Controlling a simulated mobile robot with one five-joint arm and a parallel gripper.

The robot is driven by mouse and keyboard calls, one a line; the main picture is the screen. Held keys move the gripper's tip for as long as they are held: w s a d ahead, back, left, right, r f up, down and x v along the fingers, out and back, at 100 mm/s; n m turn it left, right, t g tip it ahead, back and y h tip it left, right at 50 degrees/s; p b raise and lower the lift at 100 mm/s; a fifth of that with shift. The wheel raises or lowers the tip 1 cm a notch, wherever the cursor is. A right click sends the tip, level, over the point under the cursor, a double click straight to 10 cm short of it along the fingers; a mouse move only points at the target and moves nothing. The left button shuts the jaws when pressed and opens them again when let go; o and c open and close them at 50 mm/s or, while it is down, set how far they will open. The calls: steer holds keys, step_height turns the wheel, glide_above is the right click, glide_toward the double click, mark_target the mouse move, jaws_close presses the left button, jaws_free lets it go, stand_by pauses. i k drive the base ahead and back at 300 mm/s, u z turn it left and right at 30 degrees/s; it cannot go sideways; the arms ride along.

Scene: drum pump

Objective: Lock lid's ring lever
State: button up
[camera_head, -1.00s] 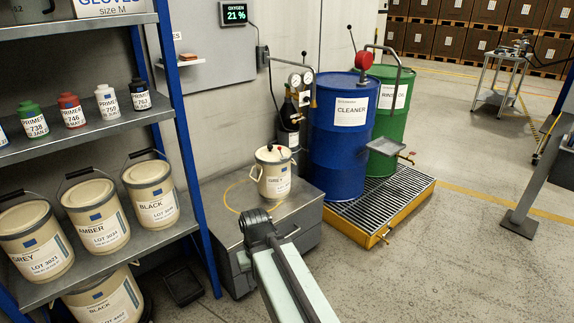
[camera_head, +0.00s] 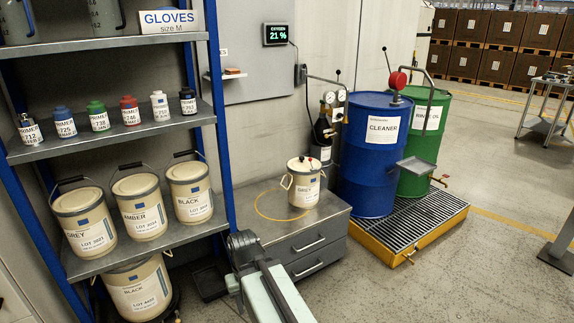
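A cream pail labelled GREY (camera_head: 304,186) stands upright on the grey drawer cabinet (camera_head: 330,214), to the right of a yellow circle on its top. Its lid (camera_head: 304,164) carries small red and dark parts. A pale loop or handle shows at the pail's left side. The ring lever is too small to make out for certain. My gripper (camera_head: 242,240) is low in the picture, in front of the cabinet's left side, to the left of and apart from the pail. I see it from behind, and its fingers are too unclear to tell open from shut.
A shelf rack (camera_head: 110,140) with small primer bottles and several pails stands at left. A blue CLEANER drum (camera_head: 372,160) and a green drum (camera_head: 424,150) stand on a yellow-edged grated pallet (camera_head: 425,222) right of the cabinet. The floor (camera_head: 420,285) in front is clear.

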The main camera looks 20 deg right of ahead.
mark_target(300, 166)
steer(key=u, duration=0.3)
steer(key=i, duration=1)
steer(key=z, duration=0.05)
